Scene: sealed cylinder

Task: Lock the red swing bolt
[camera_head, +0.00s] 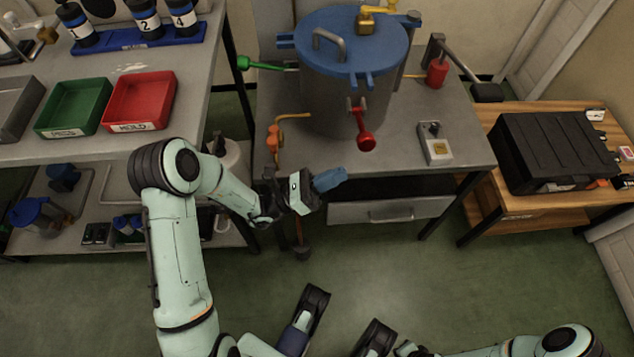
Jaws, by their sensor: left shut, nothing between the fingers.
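The red swing bolt (365,132) has a round red knob and is at the front of the grey sealed cylinder (335,105). Its knob points outward and down, below the blue lid (345,60). The lid has a pair of blue lugs at its front rim, just above the bolt. My left gripper (331,180) has blue fingers, is shut and empty, and is in front of the bench, below and left of the red knob and apart from it. Part of my right arm shows at the bottom right, but I cannot make out its gripper.
A green-knobbed bolt (244,62) sticks out left of the cylinder. An orange hooked part (276,138) and a small switch box (435,143) are on the grey bench (400,150). A black case (555,150) is on the wooden table at right. Red (139,100) and green (74,106) trays are at left.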

